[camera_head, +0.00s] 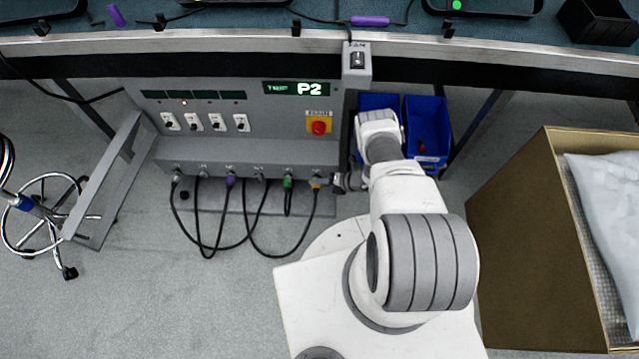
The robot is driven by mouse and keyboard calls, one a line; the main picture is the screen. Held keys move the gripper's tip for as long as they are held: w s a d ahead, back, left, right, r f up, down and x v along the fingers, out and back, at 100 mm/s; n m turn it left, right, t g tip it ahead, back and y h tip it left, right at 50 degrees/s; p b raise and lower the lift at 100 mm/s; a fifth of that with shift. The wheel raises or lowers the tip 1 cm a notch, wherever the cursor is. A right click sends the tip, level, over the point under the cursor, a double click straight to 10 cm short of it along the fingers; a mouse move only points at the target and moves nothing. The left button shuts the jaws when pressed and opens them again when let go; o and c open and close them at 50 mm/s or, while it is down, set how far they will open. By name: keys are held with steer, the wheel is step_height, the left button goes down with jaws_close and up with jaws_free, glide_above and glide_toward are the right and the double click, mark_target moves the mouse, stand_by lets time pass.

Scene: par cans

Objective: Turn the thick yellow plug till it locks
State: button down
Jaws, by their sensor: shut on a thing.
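The thick yellow plug (316,182) is at the right end of the connector row on the lower front of the grey panel box. A black cable hangs down from it. My gripper (332,181) reaches in from the right, level with the plug, and is shut on it. The fingers are small and dark here, and the gripper partly hides the plug. I cannot tell how far the plug is turned.
Other plugs, one purple (230,181) and one green (288,183), sit left in the same row with looping cables. A display (296,88) reads P2 above a red button (319,128). Blue bins (430,120) and a cardboard box (535,220) stand right.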

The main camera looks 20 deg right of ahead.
steer(key=shift+c, duration=2.2)
jaws_free()
steer(key=shift+w, duration=0.1)
steer(key=shift+d, duration=0.1)
steer(key=p+v, duration=0.6)
steer(key=v, duration=1.1)
steer(key=shift+d+r, duration=0.15)
